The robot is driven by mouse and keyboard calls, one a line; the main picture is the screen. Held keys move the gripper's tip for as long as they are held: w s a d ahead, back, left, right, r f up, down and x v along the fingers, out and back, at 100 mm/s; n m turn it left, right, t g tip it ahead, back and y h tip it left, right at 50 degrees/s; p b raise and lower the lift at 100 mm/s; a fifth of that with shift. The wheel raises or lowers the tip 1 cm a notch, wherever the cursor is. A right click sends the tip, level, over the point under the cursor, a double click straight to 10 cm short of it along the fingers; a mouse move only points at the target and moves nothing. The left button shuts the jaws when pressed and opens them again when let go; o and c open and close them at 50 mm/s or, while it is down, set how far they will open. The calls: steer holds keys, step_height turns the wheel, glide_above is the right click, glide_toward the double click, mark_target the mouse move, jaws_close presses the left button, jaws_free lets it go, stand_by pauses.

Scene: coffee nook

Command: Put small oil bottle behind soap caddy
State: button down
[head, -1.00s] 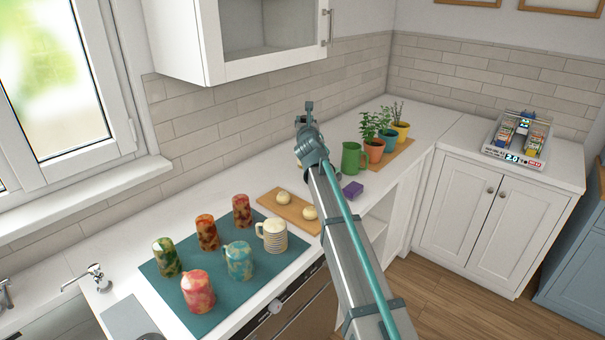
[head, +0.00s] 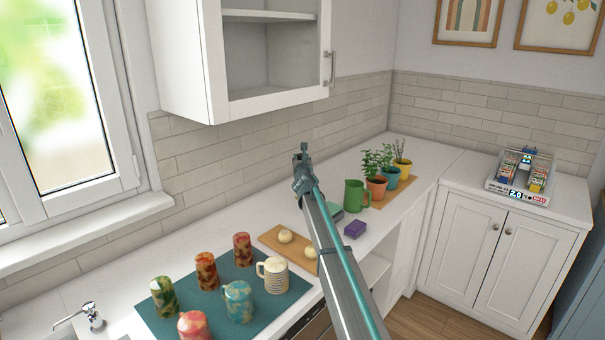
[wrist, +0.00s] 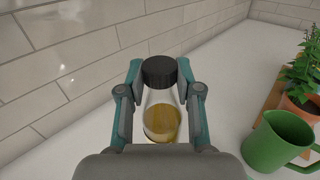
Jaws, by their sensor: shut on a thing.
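The small oil bottle (wrist: 161,118) has a black cap and clear glass with yellow oil in its lower part. In the wrist view it stands upright between the fingers of my gripper (wrist: 160,78), which is shut on it. In the head view my gripper (head: 303,155) is at the far end of the arm, in front of the tiled wall, and the bottle cannot be made out. A grey-green object (head: 336,211) shows partly behind the arm, left of the green pitcher; it may be the soap caddy, but I cannot tell.
A green pitcher (head: 355,194) stands right of the arm, near potted plants (head: 377,187) on a board. A purple block (head: 355,229) lies near the counter edge. A board with round pale items (head: 285,236) and several mugs on a teal mat (head: 256,306) stand nearer.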

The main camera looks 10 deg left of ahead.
steer(key=shift+w+f+b, duration=0.45)
steer(key=shift+w+f, duration=0.85)
steer(key=shift+f, duration=0.2)
steer(key=shift+f+b, duration=0.75)
steer(key=shift+f, duration=0.95)
steer(key=c, duration=0.8)
jaws_free()
steer(key=s, duration=0.4)
steer(key=s+d, duration=0.1)
steer(key=s, duration=0.3)
steer(key=s+d, duration=0.1)
steer(key=s, duration=0.2)
steer(key=shift+s+d+b, duration=0.2)
steer(key=shift+s+b, duration=0.15)
steer(key=shift+s, duration=0.05)
steer(key=shift+r, duration=0.2)
